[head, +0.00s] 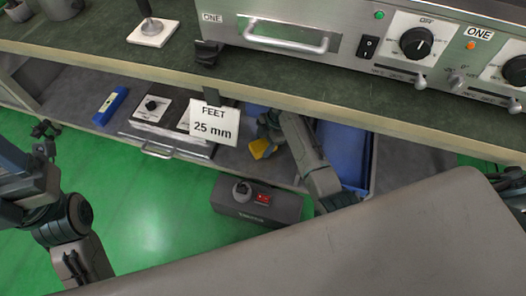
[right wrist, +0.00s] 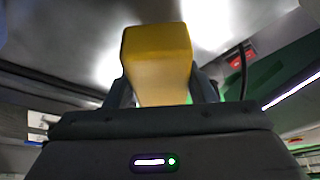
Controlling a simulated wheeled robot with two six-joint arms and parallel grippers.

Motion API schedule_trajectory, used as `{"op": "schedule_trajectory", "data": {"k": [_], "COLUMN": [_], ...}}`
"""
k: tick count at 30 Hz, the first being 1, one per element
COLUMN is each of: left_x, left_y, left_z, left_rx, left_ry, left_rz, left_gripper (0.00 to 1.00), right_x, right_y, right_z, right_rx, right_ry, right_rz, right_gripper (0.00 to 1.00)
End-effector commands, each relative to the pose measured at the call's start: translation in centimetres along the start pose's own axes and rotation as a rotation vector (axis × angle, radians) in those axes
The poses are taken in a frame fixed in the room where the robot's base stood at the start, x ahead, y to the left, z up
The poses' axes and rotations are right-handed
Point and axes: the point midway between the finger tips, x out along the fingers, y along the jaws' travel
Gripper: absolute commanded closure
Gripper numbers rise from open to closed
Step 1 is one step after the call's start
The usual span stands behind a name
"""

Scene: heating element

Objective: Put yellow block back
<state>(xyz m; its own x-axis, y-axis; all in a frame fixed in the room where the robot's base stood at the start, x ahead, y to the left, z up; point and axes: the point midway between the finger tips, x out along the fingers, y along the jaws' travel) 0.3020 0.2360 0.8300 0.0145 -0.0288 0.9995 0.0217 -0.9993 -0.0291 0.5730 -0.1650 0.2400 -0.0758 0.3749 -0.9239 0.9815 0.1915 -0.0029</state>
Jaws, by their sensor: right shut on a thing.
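The yellow block (head: 261,149) is low behind the bench's front edge, at the lower shelf level, left of a blue bin. My right gripper (head: 266,137) is shut on it. In the right wrist view the yellow block (right wrist: 157,62) stands between the two fingers (right wrist: 160,88), with its near face toward the camera. I cannot tell from these views whether the block touches the shelf. My left gripper (head: 44,130) is at the left edge of the head view, away from the block, and its jaw opening is too small to judge.
The blue bin (head: 349,160) stands right of my right arm. A sign reading FEET 25 mm (head: 213,122) hangs at the bench edge. A blue tool (head: 110,106) lies on the lower shelf (head: 70,94). A grey box with a red switch (head: 240,206) is in front. A control panel (head: 390,42) stands on top.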

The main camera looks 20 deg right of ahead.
Motion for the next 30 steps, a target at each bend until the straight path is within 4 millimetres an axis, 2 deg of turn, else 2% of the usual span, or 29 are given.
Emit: {"op": "schedule_trajectory", "data": {"k": [8, 18, 19, 22, 30], "left_x": [-1.4, -1.0, -1.0, -1.0, -1.1], "left_y": [0.0, 0.0, 0.0, 0.0, 0.0], "left_z": [0.1, 0.1, 0.1, 0.1, 0.1], "left_rx": [0.012, 0.013, 0.013, 0.013, 0.013], "left_ry": [0.007, 0.011, 0.011, 0.011, 0.011], "left_rz": [-0.018, -0.021, -0.021, -0.020, -0.018], "left_gripper": [0.32, 0.32, 0.32, 0.32, 0.32], "right_x": [3.3, 3.5, 3.5, 3.4, 3.4], "right_y": [0.0, 0.0, 0.0, 0.0, 0.0], "right_z": [1.4, 1.4, 1.4, 1.4, 1.4], "right_rx": [0.001, 0.001, 0.001, 0.001, 0.001], "right_ry": [0.000, 0.000, 0.000, 0.000, 0.000], "right_rz": [0.000, 0.001, 0.001, 0.001, 0.001], "right_gripper": [0.75, 0.75, 0.46, 0.29, 0.29]}}
